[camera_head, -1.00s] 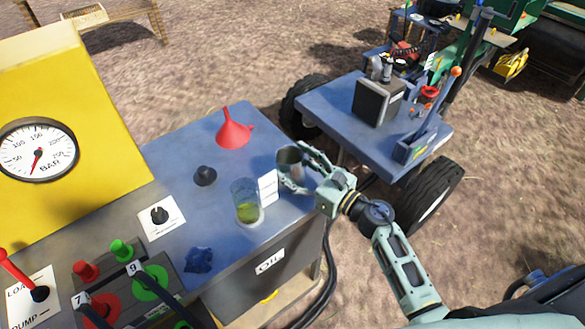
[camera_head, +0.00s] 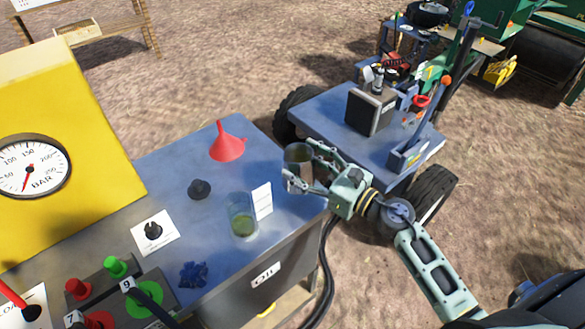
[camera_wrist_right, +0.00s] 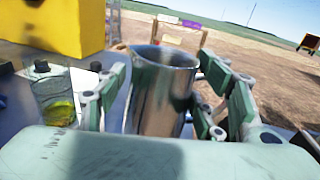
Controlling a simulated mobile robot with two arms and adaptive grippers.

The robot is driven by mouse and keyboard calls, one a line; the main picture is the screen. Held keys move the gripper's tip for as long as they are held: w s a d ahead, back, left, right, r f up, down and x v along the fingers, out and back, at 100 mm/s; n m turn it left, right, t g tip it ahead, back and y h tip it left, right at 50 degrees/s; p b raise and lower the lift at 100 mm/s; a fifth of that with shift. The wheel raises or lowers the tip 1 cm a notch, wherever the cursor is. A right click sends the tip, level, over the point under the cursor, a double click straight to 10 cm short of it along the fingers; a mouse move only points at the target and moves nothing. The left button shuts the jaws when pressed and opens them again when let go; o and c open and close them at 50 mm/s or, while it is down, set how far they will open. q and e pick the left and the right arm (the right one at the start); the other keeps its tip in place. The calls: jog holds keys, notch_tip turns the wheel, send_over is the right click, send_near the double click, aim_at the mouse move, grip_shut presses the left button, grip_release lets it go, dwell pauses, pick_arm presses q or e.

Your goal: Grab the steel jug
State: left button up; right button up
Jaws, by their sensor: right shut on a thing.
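The steel jug (camera_head: 297,168) is at the right end of the blue bench top in the head view. It fills the middle of the right wrist view (camera_wrist_right: 162,92), shiny and upright, with its rim toward the top. My right gripper (camera_head: 308,167) is shut on the jug, one finger on each side of its body. I cannot tell whether the jug's base touches the bench. My left gripper is not in view.
A glass beaker with yellow-green liquid (camera_head: 242,217) stands near the jug, with a white card (camera_head: 262,201) beside it. A red funnel (camera_head: 227,142) and a black knob (camera_head: 199,188) are farther left. A wheeled blue cart (camera_head: 335,125) stands beyond the bench.

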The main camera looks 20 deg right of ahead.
jog(key=s+d+r+b, duration=0.1)
jog(key=s+d+r, duration=0.3)
jog(key=d+r, duration=0.1)
jog(key=shift+s+d+b, duration=0.3)
jog(key=shift+s+d, duration=0.1)
jog(key=shift+d, duration=0.15)
dwell(0.7)
